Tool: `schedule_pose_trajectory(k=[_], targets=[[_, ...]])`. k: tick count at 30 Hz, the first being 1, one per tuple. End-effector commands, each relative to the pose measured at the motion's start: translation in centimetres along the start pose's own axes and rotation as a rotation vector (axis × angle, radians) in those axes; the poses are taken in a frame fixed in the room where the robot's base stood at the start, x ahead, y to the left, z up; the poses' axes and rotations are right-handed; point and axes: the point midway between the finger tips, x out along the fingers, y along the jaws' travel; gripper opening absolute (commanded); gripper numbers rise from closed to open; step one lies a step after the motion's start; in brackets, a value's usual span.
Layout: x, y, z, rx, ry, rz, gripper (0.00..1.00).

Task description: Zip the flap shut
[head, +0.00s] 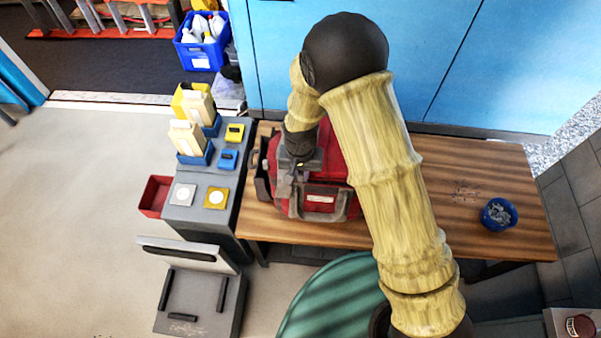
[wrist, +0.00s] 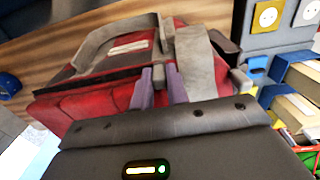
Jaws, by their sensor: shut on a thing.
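A red bag with grey straps and dark trim (head: 322,200) sits on the wooden table, left of its middle. It also fills the upper middle of the wrist view (wrist: 88,103). A dark seam runs along the bag's edge, and a grey strap (wrist: 197,68) crosses it beside the fingers. My gripper (wrist: 163,72) is over the bag, its purple fingers close together at the seam. It is shut on what appears to be the zip pull, mostly hidden between the fingers. In the head view my gripper (head: 299,178) hangs over the bag's left part, and my arm hides its right side.
The wooden table (head: 440,190) is clear to the right, except for a blue bowl (head: 498,214). A grey stand (head: 213,205) with boxes, blue and yellow bins and square plates stands close on the left. A blue cabinet wall (head: 470,60) rises behind the table.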

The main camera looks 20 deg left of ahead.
Motion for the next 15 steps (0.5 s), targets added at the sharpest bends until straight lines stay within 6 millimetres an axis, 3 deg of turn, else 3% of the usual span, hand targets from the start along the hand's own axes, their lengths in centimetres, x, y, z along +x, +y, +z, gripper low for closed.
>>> schedule_pose_trajectory(k=[2,3,6,15], targets=[[-0.06,-0.22,-0.02,-0.006,0.003,-0.003,0.00],[-0.06,-0.23,-0.03,-0.007,0.003,-0.003,0.21],[-0.06,-0.20,-0.04,-0.006,0.003,-0.003,0.37],[-0.13,-0.16,-0.06,-0.005,0.003,-0.002,0.37]])
